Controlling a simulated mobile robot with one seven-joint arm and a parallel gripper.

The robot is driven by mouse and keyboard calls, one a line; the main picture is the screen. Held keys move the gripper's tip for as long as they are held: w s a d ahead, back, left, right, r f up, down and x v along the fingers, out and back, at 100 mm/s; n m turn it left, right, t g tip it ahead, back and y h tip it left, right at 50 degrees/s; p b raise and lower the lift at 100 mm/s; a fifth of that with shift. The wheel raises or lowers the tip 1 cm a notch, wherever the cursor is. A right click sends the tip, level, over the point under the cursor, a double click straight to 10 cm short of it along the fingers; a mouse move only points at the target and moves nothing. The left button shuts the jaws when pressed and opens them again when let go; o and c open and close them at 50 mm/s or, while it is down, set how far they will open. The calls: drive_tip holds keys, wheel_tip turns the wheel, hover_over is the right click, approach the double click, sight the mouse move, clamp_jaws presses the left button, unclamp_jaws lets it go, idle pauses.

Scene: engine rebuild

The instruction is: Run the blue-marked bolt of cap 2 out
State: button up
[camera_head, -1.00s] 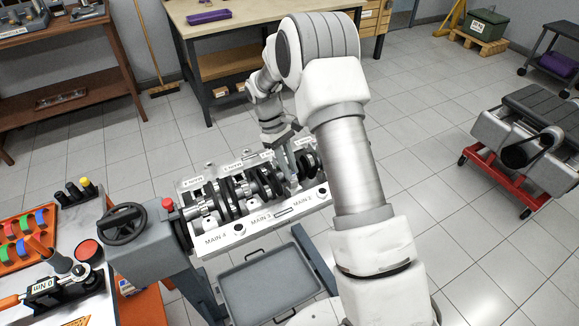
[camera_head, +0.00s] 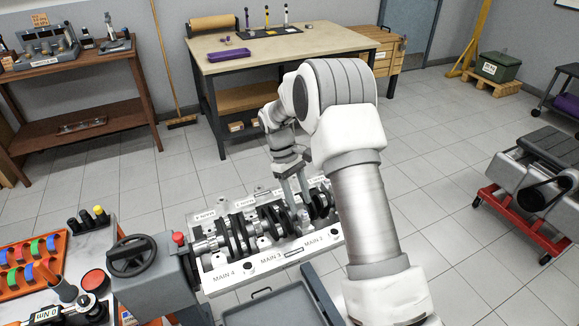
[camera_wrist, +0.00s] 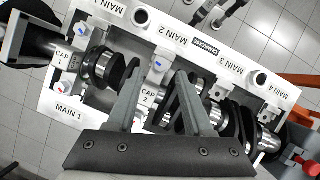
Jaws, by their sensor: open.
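Cap 2 (camera_wrist: 148,97) is a grey bearing cap on the engine block, over the crankshaft, in the wrist view. Its blue-marked bolt (camera_wrist: 160,65) shows a blue spot at the cap's far end, near the MAIN 2 label. My gripper (camera_wrist: 161,71) is open, its two fingers apart on either side of cap 2, with the blue spot between the fingertips. Nothing shows held. In the head view my gripper (camera_head: 292,202) reaches down to the block (camera_head: 225,280); whether the fingers touch anything is unclear. The cap's near end is hidden behind the gripper body.
Cap 1 (camera_wrist: 62,57) sits to the left, with blue and red marks nearby. A handwheel (camera_head: 132,256) and red knob (camera_head: 179,238) stand left of the block. A grey tray (camera_head: 270,308) lies below it. The workbench (camera_head: 330,46) stands behind, with open floor between.

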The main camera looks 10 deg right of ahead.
drive_tip(key=v, duration=1.5)
drive_tip(key=shift+p, duration=0.35)
drive_tip(key=shift+s+f, duration=0.1)
